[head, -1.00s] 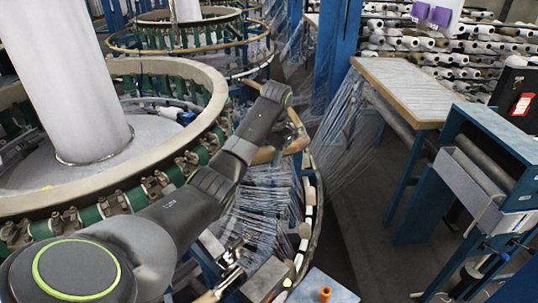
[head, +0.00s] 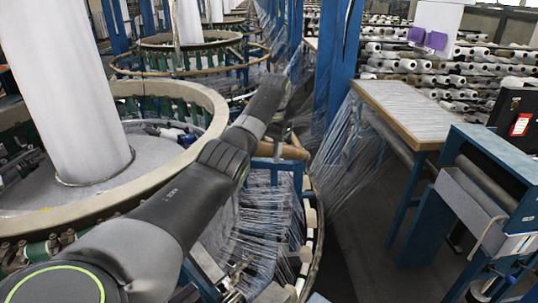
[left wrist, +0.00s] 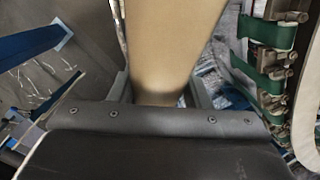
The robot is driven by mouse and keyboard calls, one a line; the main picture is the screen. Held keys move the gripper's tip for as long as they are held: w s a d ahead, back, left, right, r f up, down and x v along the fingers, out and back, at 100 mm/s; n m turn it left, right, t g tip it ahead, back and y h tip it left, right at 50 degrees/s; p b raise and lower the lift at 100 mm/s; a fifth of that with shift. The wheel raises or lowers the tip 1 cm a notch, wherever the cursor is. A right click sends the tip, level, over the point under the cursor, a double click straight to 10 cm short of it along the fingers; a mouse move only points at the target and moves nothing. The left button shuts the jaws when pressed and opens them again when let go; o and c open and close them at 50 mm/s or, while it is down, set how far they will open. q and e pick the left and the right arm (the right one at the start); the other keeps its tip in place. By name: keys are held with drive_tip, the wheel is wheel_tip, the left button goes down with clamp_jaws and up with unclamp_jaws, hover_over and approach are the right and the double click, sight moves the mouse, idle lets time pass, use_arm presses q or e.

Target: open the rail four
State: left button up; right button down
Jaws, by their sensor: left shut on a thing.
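My left gripper (head: 279,132) reaches over the loom and is shut on this rail; my own arm hides part of the grip in the head view. In the left wrist view the rail (left wrist: 172,45) runs up and away between the two fingers of the left gripper (left wrist: 160,92). The rail's far end is out of that view. No number on the rail is readable. My right gripper is not in view.
The loom's round beige ring (head: 150,188) and white column (head: 75,90) stand at left. White threads (head: 345,135) stretch to a wooden-topped table (head: 415,108). A blue post (head: 337,50) stands behind. Dark floor (head: 365,215) is clear between loom and table.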

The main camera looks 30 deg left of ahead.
use_arm(q)
drive_tip(key=o, duration=1.4)
drive_tip(key=shift+f, duration=0.1)
wheel_tip(320, 180, up, 17)
drive_tip(key=w, duration=0.1)
drive_tip(key=shift+w+d, duration=0.35)
drive_tip(key=shift+d, duration=0.05)
drive_tip(key=shift+r, duration=0.2)
drive_tip(key=shift+c, duration=0.4)
